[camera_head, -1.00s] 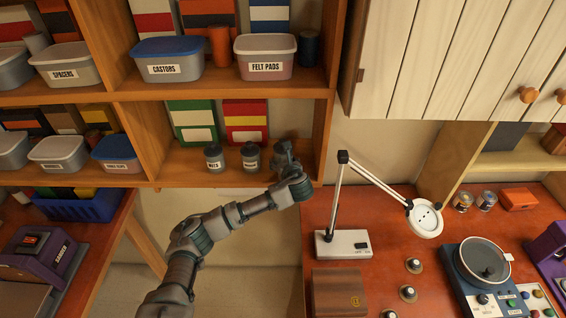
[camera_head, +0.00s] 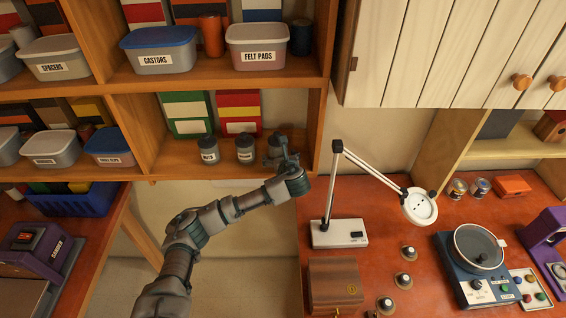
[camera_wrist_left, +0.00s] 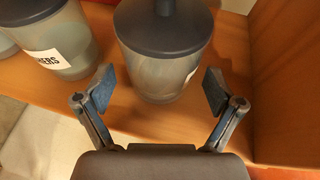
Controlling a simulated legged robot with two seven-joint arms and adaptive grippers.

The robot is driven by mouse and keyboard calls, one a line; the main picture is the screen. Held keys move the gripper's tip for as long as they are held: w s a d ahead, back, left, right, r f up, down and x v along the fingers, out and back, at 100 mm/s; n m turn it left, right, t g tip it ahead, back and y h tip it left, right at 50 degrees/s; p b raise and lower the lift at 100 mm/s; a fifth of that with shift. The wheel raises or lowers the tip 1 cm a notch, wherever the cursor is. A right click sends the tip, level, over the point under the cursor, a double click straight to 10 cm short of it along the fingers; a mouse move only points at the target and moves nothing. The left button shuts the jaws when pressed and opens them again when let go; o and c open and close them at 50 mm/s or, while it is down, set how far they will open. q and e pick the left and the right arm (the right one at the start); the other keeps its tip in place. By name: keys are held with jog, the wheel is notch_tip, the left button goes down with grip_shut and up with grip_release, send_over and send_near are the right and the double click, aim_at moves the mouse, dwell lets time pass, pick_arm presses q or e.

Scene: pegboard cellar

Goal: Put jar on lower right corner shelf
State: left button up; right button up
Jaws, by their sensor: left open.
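A grey jar with a dark knobbed lid (camera_wrist_left: 160,60) stands upright on the lower right corner shelf (camera_head: 187,168), by the right side panel. In the head view this jar (camera_head: 273,150) is partly covered by my left gripper (camera_head: 285,158). My left gripper is open, and in the wrist view its two fingers (camera_wrist_left: 160,92) are spread on either side of the jar's near face, with gaps showing. Two similar labelled jars (camera_head: 208,149) (camera_head: 245,149) stand in a row to its left. My right gripper is not in view.
Green and red boxes (camera_head: 187,115) (camera_head: 239,112) stand behind the jars. The shelf's right side panel (camera_head: 318,130) is close to my gripper. A white lamp (camera_head: 340,232) stands on the red bench to the right. Labelled tubs (camera_head: 258,47) fill the shelf above.

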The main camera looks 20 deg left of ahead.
pick_arm(q)
jog(key=b+v, duration=0.1)
jog(key=v, duration=0.9)
jog(key=shift+d+b, duration=0.15)
jog(key=shift+b, duration=0.25)
